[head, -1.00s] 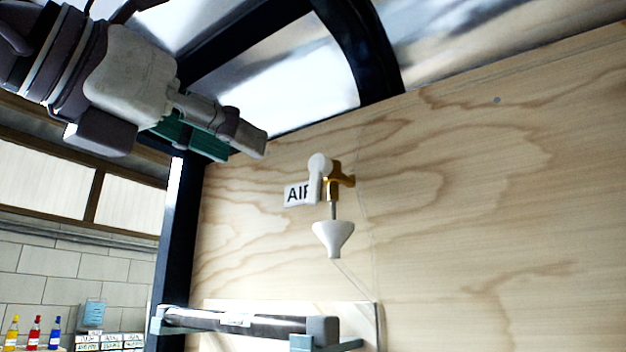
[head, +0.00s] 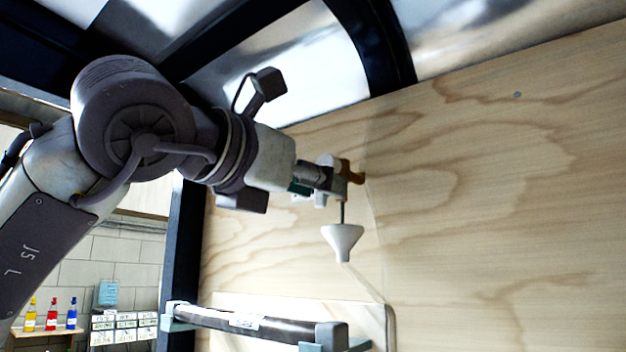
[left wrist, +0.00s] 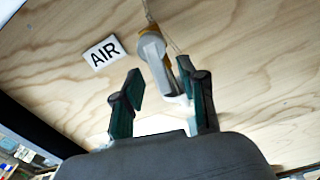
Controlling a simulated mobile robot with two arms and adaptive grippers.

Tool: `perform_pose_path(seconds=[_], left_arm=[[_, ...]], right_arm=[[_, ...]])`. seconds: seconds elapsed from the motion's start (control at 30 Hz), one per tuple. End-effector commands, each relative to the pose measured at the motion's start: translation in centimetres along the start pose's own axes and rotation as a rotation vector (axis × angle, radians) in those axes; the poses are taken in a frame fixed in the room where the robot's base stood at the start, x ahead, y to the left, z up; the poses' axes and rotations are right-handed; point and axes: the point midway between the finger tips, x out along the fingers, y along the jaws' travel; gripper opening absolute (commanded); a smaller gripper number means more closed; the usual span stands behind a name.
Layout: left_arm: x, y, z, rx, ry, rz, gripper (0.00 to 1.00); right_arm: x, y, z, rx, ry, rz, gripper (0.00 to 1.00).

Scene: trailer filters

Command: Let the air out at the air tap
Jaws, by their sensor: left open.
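The brass air tap (head: 353,173) is on the plywood wall, with a thin spout going down to a white funnel (head: 342,240). My left gripper (head: 326,181) is at the tap and hides much of its pale lever in the head view. In the left wrist view, the open fingers of my left gripper (left wrist: 160,92) have the tap's pale lever (left wrist: 153,52) just ahead and between them. I cannot tell whether they touch it. The white AIR label (left wrist: 103,52) is left of the tap. My right gripper is not in view.
Yellow, red and blue bottles (head: 52,314) stand on a shelf at the far left. A dark frame post (head: 184,240) edges the wall. The wall to the right is clear.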

Motion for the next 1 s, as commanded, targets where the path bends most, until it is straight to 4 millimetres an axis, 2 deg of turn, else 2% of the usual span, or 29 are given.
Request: perform_pose_path(seconds=[0.03, 0.2, 0.27, 0.3, 0.67, 1.0], left_arm=[[0.0, 0.0, 0.0, 0.0, 0.0, 0.0, 0.4], [0.0, 0.0, 0.0, 0.0, 0.0, 0.0, 0.12], [0.0, 0.0, 0.0, 0.0, 0.0, 0.0, 0.02], [0.0, 0.0, 0.0, 0.0, 0.0, 0.0, 0.0], [0.0, 0.1, 0.0, 0.032, 0.0, 0.001, 0.0], [0.0, 0.8, 0.1, 0.244, 0.0, 0.001, 0.0]], right_arm=[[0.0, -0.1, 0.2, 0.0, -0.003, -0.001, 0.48], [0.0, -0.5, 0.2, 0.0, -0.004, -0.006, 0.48], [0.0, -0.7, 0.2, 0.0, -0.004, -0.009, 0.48], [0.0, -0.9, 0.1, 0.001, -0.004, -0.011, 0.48], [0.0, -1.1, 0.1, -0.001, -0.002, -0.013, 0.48], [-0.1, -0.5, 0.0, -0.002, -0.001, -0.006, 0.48]])
